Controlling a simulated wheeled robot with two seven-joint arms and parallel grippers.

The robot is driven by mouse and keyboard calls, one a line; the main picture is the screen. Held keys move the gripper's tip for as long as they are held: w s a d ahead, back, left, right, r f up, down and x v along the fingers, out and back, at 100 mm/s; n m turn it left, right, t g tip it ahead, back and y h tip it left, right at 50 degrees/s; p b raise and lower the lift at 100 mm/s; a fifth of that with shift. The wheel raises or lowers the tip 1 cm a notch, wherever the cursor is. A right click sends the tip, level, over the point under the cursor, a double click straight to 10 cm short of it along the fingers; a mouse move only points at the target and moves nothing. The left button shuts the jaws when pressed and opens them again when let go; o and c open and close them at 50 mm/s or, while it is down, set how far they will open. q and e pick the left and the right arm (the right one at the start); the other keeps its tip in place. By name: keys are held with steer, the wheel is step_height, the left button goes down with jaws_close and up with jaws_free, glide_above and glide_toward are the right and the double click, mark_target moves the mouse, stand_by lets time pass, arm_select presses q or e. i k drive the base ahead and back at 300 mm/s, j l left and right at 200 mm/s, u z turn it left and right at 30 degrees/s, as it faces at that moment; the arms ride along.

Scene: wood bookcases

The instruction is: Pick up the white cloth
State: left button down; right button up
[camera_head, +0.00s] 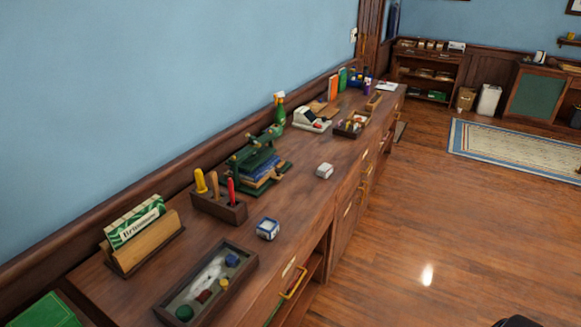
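No thing in the head view is plainly a white cloth. A small white block-like item (325,171) sits alone on the long wooden counter (290,200); whether it is folded cloth or a box I cannot tell. A whitish patch (212,272) also shows inside the dark open tray (161,306) at the counter's near end, among small coloured items; its material is unclear.
A blue-and-white box (267,229), a holder with upright handles (218,207), a green press (258,168) and a white machine (311,119) stand on the counter. A drawer handle (293,283) juts from its front. Wooden floor (440,230) is open to the right.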

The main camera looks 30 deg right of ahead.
mark_target(325, 169)
steer(key=i+l+u, duration=0.2)
steer(key=l+u, duration=0.2)
steer(key=l, duration=0.55)
steer(key=l+u, duration=0.35)
steer(key=l, duration=0.55)
